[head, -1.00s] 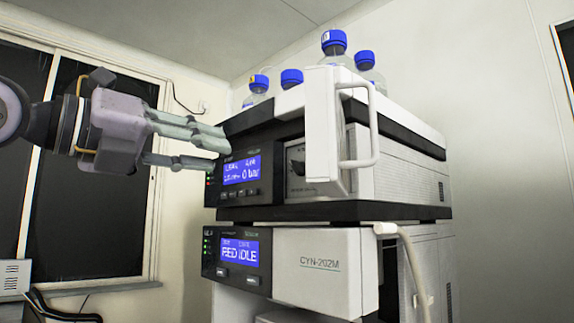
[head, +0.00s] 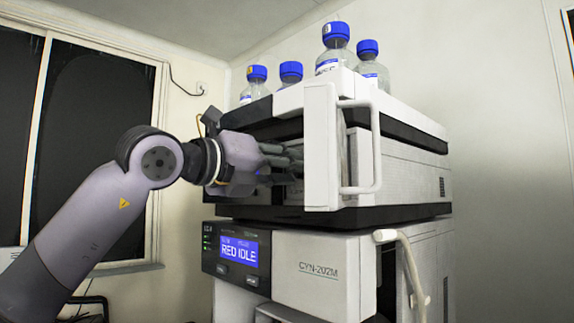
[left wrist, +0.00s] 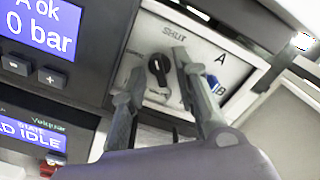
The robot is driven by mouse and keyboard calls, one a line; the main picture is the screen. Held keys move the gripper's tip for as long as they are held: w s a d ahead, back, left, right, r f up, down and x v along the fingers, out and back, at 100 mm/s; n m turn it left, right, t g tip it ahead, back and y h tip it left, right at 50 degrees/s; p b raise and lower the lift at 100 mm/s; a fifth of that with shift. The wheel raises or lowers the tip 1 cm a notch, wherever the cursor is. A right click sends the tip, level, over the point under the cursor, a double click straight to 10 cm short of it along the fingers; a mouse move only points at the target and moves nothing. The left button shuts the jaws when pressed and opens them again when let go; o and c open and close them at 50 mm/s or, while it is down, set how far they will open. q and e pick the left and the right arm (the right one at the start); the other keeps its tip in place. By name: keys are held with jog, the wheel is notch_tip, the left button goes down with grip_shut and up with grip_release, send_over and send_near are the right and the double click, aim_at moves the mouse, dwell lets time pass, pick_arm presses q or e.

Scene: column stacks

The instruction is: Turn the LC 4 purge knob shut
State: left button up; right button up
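The purge knob (left wrist: 156,70) is small and black, on a white panel (left wrist: 205,60) marked SHUT above it and A and B to its right. In the left wrist view the two fingers of my left gripper (left wrist: 158,64) stand apart, one on each side of the knob. I cannot tell whether they touch it. In the head view my left gripper (head: 292,160) reaches in front of the pump module (head: 262,131), and its fingers and hand hide the knob. My right gripper is out of view.
A white door (head: 322,150) with a handle (head: 376,150) stands open just right of my left fingers. Several blue-capped bottles (head: 335,45) stand on top. A lower module (head: 320,262) reads RED IDLE.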

pick_arm(q)
jog(key=shift+c, duration=0.5)
grip_shut()
